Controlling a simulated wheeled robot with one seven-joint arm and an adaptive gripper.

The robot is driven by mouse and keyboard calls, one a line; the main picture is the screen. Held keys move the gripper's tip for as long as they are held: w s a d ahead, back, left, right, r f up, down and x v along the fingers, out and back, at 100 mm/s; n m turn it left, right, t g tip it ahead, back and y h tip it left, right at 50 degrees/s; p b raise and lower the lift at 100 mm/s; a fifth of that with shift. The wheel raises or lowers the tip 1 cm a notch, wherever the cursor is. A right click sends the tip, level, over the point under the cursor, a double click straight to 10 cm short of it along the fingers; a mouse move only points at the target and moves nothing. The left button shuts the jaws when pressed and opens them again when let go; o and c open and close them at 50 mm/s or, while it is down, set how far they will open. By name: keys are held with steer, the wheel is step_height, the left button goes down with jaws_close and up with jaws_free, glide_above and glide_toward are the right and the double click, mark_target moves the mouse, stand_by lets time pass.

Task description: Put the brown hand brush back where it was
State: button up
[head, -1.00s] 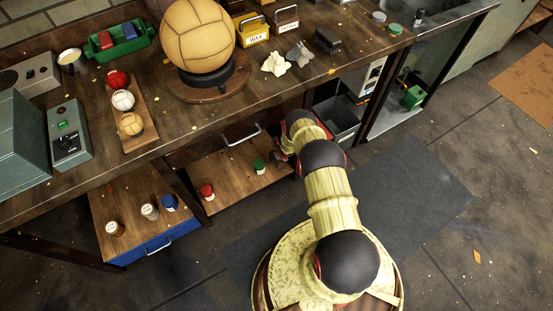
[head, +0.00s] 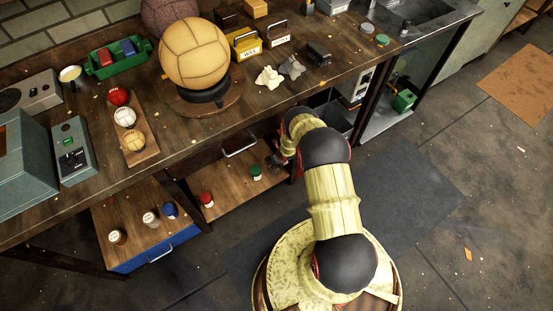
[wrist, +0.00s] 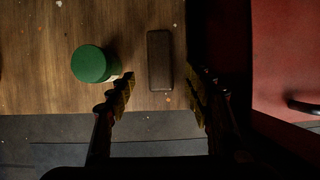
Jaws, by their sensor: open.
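In the wrist view a dark brown oblong block (wrist: 158,60), which looks like the brown hand brush, lies on a wooden surface. My gripper (wrist: 160,90) is open, with one finger on either side of the line to the block and its tips near the block's lower end. I see no contact. In the head view my gripper (head: 276,160) is at the right end of the open lower wooden drawer (head: 228,187), mostly hidden by my arm. The block cannot be made out there.
A green-lidded jar (wrist: 92,64) stands just left of the left finger. A red panel (wrist: 285,60) with a dark handle is at the right. A red-lidded jar (head: 206,199) stands farther left in the drawer. The workbench (head: 205,130) overhangs behind.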

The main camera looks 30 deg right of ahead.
steer(key=v, duration=0.2)
steer(key=shift+s+r+p, duration=0.15)
steer(key=shift+r+p, duration=0.1)
steer(key=shift+p, duration=0.1)
steer(key=shift+s, duration=0.1)
stand_by(0.4)
